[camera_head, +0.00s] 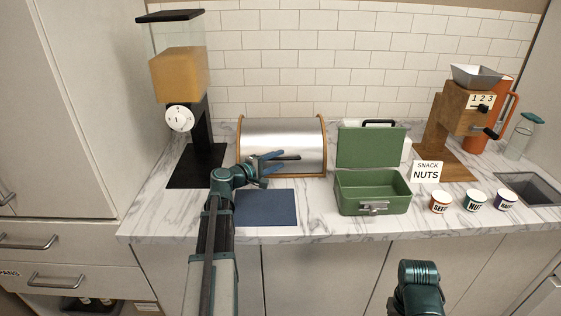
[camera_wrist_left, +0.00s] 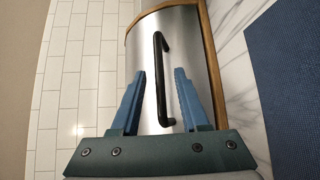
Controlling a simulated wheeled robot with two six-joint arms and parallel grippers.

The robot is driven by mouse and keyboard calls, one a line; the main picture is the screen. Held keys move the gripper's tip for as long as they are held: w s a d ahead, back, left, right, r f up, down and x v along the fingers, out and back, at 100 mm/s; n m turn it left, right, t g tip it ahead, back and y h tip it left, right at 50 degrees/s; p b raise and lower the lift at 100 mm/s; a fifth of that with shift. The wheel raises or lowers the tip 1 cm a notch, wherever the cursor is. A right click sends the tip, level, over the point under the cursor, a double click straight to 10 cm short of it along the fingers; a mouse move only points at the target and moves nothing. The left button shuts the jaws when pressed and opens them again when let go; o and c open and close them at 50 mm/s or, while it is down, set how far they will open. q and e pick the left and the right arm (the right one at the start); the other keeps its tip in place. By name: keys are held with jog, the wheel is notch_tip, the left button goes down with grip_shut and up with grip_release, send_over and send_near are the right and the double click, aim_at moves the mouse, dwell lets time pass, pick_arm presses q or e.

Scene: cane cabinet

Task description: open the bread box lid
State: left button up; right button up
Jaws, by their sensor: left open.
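The bread box (camera_head: 283,137) stands on the counter against the tiled wall. It has a curved silver lid and wooden end panels, and the lid looks shut. In the left wrist view the lid (camera_wrist_left: 181,42) carries a black bar handle (camera_wrist_left: 161,85). My left gripper (camera_head: 290,156) is in front of the lid. In the left wrist view my left gripper (camera_wrist_left: 159,78) is open, with its blue fingers on either side of the handle in the picture. I cannot tell whether they touch it. My right arm shows at the bottom of the head view, but its gripper is not visible.
A blue mat (camera_head: 266,208) lies in front of the bread box. An open green lunch box (camera_head: 372,193) stands to its right, and a dispenser (camera_head: 180,75) with a black base to its left. Several small cups and a wooden grinder (camera_head: 452,125) are farther right.

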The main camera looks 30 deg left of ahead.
pick_arm(q)
jog(key=shift+x, duration=0.85)
grip_shut()
dwell(0.9)
